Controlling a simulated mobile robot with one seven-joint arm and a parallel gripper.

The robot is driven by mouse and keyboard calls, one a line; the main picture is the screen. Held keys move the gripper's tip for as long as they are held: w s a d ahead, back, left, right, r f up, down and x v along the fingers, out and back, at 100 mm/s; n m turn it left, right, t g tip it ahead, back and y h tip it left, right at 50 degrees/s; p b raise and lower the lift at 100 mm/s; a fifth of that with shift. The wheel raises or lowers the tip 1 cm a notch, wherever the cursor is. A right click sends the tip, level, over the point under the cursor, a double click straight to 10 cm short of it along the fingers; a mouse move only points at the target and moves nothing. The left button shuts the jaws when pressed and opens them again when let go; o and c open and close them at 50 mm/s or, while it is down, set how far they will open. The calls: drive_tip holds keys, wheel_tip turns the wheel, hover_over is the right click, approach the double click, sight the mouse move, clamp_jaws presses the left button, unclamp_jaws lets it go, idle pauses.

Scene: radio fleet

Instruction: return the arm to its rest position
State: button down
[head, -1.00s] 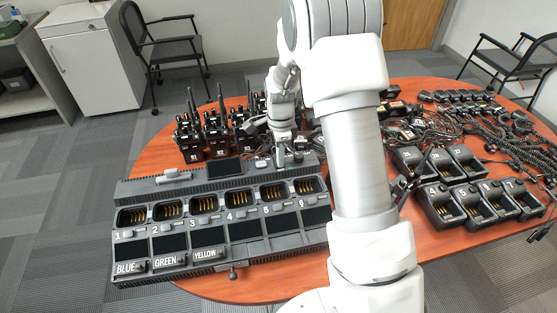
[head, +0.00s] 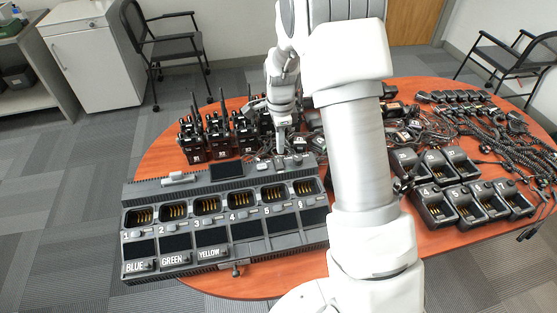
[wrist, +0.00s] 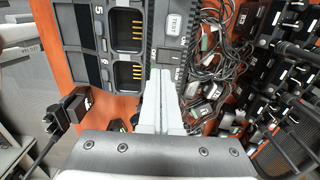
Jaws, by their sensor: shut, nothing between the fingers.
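My gripper (head: 280,151) is in the head view at the back right edge of the multi-slot charger (head: 205,203), close over it. In the wrist view my gripper (wrist: 164,76) is shut and empty, its fingertips beside the charger's end bays (wrist: 129,48). I cannot tell whether the fingertips touch the charger. My arm (head: 358,150) rises through the middle of the head view and hides part of the table.
Several radios (head: 218,134) stand behind the charger on the table (head: 295,285). Single chargers (head: 437,205) and coiled-cord microphones (head: 505,125) lie on the right. Loose cables (wrist: 215,70) lie close to my gripper. Chairs (head: 165,45) stand beyond the table.

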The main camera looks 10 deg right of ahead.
idle(0.4)
drive_tip(key=s+r+n+t, duration=0.1)
drive_tip(key=s+r+n, duration=0.35)
drive_tip(key=r, duration=0.45)
drive_tip(key=s+r+n+t, duration=0.2)
drive_tip(key=s+r+n, duration=0.3)
drive_tip(key=r, duration=0.4)
drive_tip(key=s+r+n+t, duration=0.1)
drive_tip(key=s+n, duration=0.3)
drive_tip(key=s, duration=0.4)
drive_tip(key=s+r+n+t, duration=0.1)
drive_tip(key=s+r+n, duration=0.3)
drive_tip(key=s, duration=0.5)
drive_tip(key=shift+s+r+t, duration=0.25)
drive_tip(key=shift+t, duration=0.05)
drive_tip(key=shift+n, duration=0.25)
